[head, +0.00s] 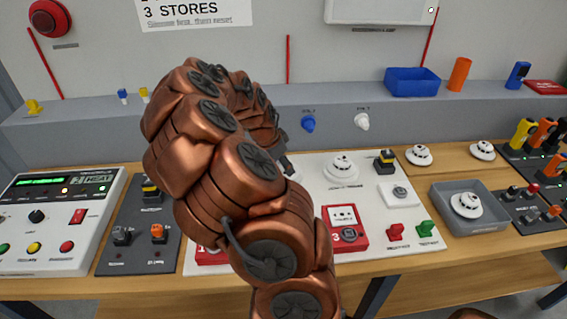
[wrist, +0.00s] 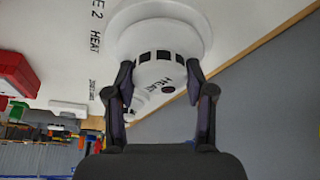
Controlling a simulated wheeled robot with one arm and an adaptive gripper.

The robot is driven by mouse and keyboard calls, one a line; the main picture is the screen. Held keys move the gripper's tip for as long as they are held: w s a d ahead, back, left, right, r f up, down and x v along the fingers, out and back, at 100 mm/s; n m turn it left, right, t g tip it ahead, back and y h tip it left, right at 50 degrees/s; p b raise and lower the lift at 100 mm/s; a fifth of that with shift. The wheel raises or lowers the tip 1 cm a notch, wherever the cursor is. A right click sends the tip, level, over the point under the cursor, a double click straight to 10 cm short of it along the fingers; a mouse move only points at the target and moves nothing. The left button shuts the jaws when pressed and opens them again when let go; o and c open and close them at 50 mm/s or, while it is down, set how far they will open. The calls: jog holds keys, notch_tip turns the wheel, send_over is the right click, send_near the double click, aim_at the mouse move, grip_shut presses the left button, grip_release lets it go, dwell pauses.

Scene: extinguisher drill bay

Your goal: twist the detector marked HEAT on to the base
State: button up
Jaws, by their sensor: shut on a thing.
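In the wrist view the white detector (wrist: 160,62) carries the word HEAT on its side and has dark slots around it. My gripper (wrist: 163,95) is shut on it, one finger on each side. Its wide end is up against a round white base (wrist: 195,14) on the white panel, beside the printed words ending "2 HEAT". I cannot tell whether it is locked there or only touching. In the head view my own arm hides the held detector, its base and most of my gripper.
Another white detector (head: 341,168) sits on the panel right of my arm. A grey tray (head: 436,208) holds one more, and loose detectors (head: 419,154) (head: 482,150) lie behind it. Red call point (head: 345,228) and a control box (head: 55,225) flank my arm.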

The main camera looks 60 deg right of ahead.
dwell(0.4)
jog(key=shift+m+g, duration=0.5)
jog(key=shift+m, duration=0.7)
jog(key=shift+y, duration=0.3)
jog(key=shift+m+g, duration=0.3)
jog(key=shift+m, duration=0.8)
jog(key=o, duration=1.3)
jog(key=o, duration=0.3)
jog(key=shift+r+y, duration=0.1)
jog(key=shift+y, duration=0.2)
